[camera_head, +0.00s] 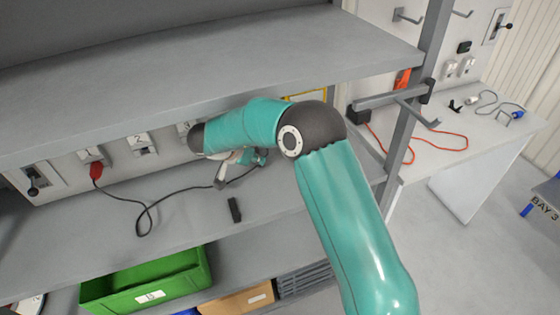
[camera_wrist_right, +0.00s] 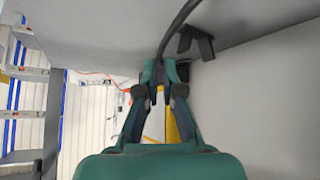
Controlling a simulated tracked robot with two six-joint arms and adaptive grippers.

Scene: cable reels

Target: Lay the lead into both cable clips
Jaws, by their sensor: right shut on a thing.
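The black lead (camera_head: 143,208) runs from a red plug (camera_head: 96,172) in the socket marked 1, loops on the grey bench and rises towards my right gripper (camera_head: 262,159). In the right wrist view my right gripper (camera_wrist_right: 166,80) is shut on the lead (camera_wrist_right: 178,28). A small black cable clip (camera_head: 234,210) stands on the bench, with the lead apart from it. A black clip (camera_wrist_right: 195,42) shows in the wrist view, beside the lead, not around it. I cannot tell whether it is the same clip. My forearm hides part of the back panel. My left gripper is out of view.
A grey shelf (camera_head: 200,70) overhangs the bench (camera_head: 190,215) close above my arm. A grey upright post (camera_head: 412,110) stands at the right. A green crate (camera_head: 150,283) and a cardboard box (camera_head: 238,299) sit below. An orange cable (camera_head: 440,135) lies on the right-hand table.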

